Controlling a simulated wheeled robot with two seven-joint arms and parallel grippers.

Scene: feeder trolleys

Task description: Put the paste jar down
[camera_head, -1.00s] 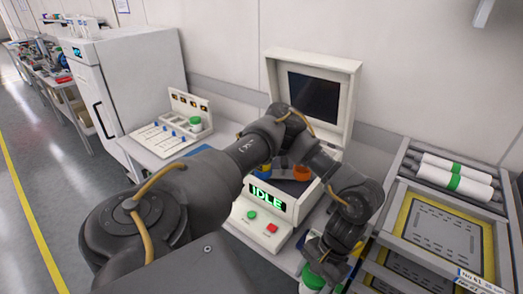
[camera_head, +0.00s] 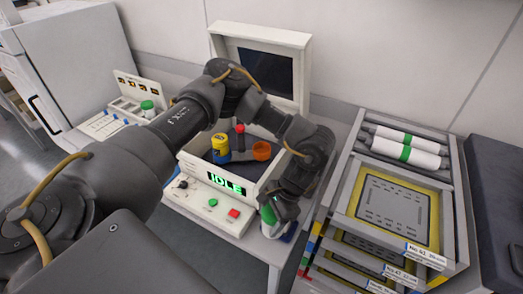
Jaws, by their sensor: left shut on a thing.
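The paste jar (camera_head: 267,229) is white with a green lid, at the right front corner of the bench beside the IDLE machine. My left gripper (camera_head: 274,210) comes down over it from above and is shut on it. The fingers and wrist hide part of the jar. The jar looks upright and at or very near the bench top; whether its base touches cannot be told. A small dark blue patch (camera_head: 289,236) shows just right of it. My right gripper is not in view.
The machine (camera_head: 212,188) with its lid open stands left of the jar, holding a yellow-blue container (camera_head: 220,146) and an orange one (camera_head: 261,151). Another green-lidded jar (camera_head: 148,109) stands at the left. A rack of framed stencils (camera_head: 392,213) with white rolls stands close on the right.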

